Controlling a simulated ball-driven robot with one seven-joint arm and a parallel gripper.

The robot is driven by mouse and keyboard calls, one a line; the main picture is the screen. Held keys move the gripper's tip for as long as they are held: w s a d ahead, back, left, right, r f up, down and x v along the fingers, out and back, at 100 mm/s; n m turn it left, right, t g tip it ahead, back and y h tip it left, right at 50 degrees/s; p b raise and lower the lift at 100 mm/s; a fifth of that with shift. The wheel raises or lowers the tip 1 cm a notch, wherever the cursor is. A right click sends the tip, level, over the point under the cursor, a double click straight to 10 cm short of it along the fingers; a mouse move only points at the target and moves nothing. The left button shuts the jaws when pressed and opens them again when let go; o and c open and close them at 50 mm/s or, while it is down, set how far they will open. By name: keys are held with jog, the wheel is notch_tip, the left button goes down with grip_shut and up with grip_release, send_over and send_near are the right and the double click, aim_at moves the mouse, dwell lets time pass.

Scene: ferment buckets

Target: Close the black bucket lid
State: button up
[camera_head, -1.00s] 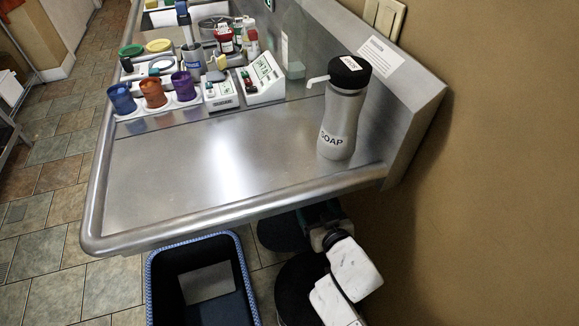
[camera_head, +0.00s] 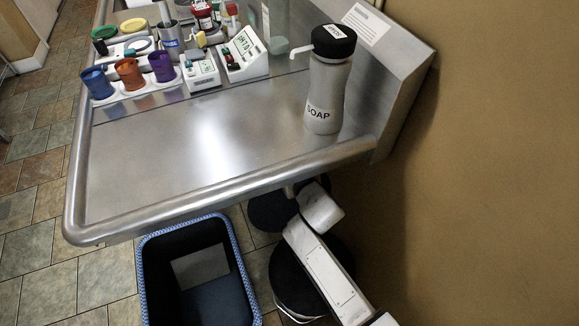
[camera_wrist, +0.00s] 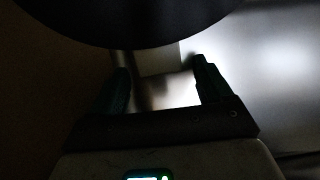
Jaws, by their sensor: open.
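Two black round shapes show under the steel counter in the head view, one farther back (camera_head: 266,212) and one nearer (camera_head: 287,272). They look like bucket tops or lids, and my arm covers part of each. I cannot tell which is the task's lid or whether it is open. In the wrist view a large dark rounded edge (camera_wrist: 135,22) fills the top, just beyond my gripper (camera_wrist: 162,80). My gripper's fingers are apart with nothing visible between them. I cannot tell whether they touch the dark edge. In the head view the fingers are hidden under the counter.
The steel counter (camera_head: 190,165) overhangs the black shapes, its front rim close above my arm. A soap bottle (camera_head: 325,95) stands on it. A blue-rimmed bin (camera_head: 228,228) stands on the floor to the left, and a tan wall (camera_head: 490,150) is on the right.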

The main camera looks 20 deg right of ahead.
grip_shut()
dwell(0.8)
